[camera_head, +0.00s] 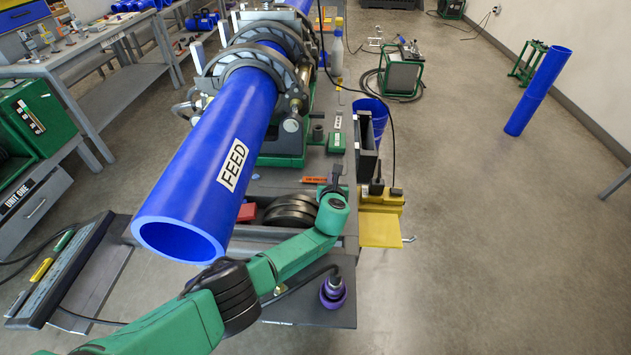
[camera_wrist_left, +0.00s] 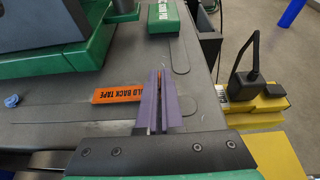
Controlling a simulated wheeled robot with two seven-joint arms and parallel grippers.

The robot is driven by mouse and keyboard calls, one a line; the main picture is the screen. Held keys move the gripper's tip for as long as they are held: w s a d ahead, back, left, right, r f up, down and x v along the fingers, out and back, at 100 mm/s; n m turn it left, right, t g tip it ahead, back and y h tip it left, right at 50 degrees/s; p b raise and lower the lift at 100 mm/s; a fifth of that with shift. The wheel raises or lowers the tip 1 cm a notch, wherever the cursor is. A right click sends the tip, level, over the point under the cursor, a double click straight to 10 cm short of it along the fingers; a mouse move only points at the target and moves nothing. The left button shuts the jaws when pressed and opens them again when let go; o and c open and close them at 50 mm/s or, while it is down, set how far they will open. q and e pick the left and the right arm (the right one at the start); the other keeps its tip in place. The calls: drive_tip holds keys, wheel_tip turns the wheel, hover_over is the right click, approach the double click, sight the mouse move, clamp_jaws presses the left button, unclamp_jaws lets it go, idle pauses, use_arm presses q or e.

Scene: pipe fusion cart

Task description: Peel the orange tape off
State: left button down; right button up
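The orange tape (camera_head: 314,180) lies flat on the grey cart top (camera_head: 285,185). My left gripper (camera_head: 335,172) is at the tape's right end. In the left wrist view its two purple fingers (camera_wrist_left: 160,95) are almost together, with only a thin slit between them. My right gripper is not in view.
A blue pipe (camera_head: 205,180) marked FEED sits in a clamp left of my arm. A green box (camera_wrist_left: 163,17) lies beyond the tape. A yellow unit (camera_head: 381,215) with a black plug stands to the right. A blue crumpled bit (camera_wrist_left: 12,101) lies to the left.

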use_arm(q)
drive_tip(key=shift+a, duration=0.15)
drive_tip(key=shift+r, duration=0.15)
wheel_tip(320, 180, up, 6)
drive_tip(key=p, duration=0.6)
drive_tip(key=shift+f, duration=0.25)
